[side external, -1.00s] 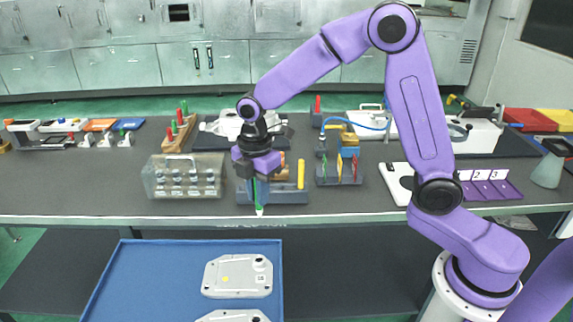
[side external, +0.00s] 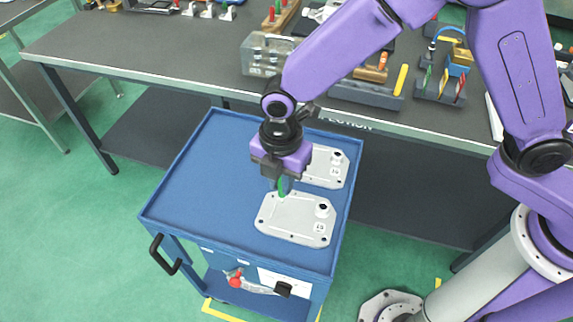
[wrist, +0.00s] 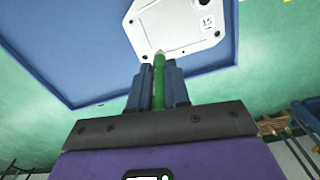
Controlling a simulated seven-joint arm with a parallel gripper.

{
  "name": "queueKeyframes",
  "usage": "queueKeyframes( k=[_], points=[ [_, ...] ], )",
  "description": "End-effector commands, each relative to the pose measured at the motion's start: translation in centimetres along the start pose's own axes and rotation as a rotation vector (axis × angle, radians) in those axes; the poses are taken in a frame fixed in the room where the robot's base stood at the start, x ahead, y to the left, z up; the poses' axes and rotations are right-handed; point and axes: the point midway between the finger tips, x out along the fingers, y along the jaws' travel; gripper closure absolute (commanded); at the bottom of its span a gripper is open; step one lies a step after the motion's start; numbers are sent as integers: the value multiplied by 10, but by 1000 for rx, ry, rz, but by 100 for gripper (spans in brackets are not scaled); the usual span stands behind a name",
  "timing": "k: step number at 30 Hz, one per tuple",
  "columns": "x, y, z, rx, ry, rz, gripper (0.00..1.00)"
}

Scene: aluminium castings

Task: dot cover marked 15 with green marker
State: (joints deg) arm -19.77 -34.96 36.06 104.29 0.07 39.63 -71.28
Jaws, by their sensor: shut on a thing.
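My gripper (side external: 280,180) is shut on a green marker (side external: 282,188), which points tip-down over the blue cart top. The marker also shows between the fingers in the wrist view (wrist: 159,82). Below it lies a light grey cover (side external: 290,222) with a round boss and a label. In the wrist view this cover (wrist: 175,28) is marked 15, and the tip is at its near edge. I cannot tell whether the tip touches it. No green dot is visible on the part I see. A second similar cover (side external: 325,170) lies behind, partly hidden by my gripper.
The blue cart top (side external: 200,180) has a raised rim and is clear on its left side. A dark workbench (side external: 150,50) stands behind it, with a clear box (side external: 262,58) and a marker holder (side external: 440,85). A black handle (side external: 163,255) sticks out at the cart's left.

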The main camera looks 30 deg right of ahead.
Motion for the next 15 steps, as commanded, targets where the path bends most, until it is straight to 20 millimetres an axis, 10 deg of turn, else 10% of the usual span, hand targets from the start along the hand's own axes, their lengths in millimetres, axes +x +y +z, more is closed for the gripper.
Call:
queueKeyframes(
  k=[15],
  points=[
    [44,0,1,1,0,-1,100]
  ],
)
